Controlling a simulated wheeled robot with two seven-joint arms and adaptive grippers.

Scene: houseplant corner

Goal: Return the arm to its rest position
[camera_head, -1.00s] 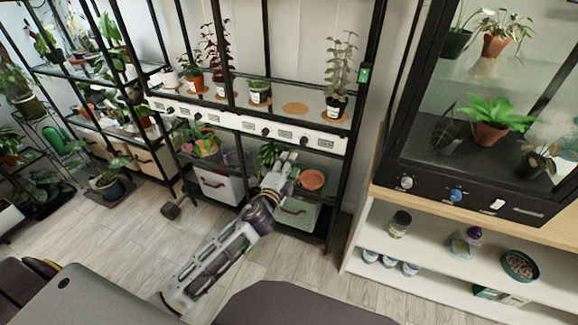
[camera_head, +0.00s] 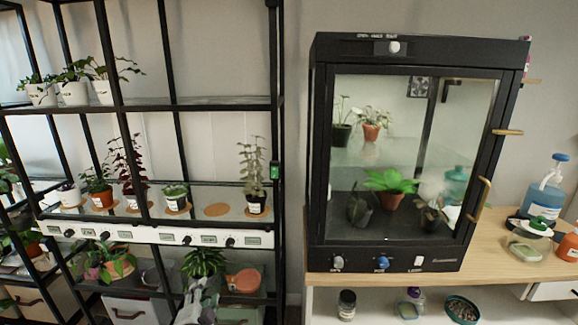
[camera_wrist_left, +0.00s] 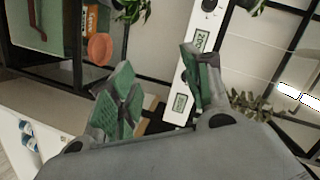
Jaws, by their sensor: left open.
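My left gripper (camera_head: 197,292) shows at the bottom edge of the head view, in front of the lower part of the plant rack (camera_head: 150,236). In the left wrist view its two green-padded fingers (camera_wrist_left: 163,88) are spread apart with nothing held between them. Past the fingers, the wrist view shows the rack's white control strip (camera_wrist_left: 192,75) and a terracotta dish (camera_wrist_left: 100,49). Most of my left arm is below the head view. My right gripper is not in view.
Potted plants (camera_head: 174,197) stand on the rack's middle shelf, beside an empty round cork mat (camera_head: 217,210). A dark glass cabinet (camera_head: 320,150) with plants inside stands on a wooden counter (camera_head: 380,280) at the right. Bottles (camera_head: 541,190) stand at the counter's right end.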

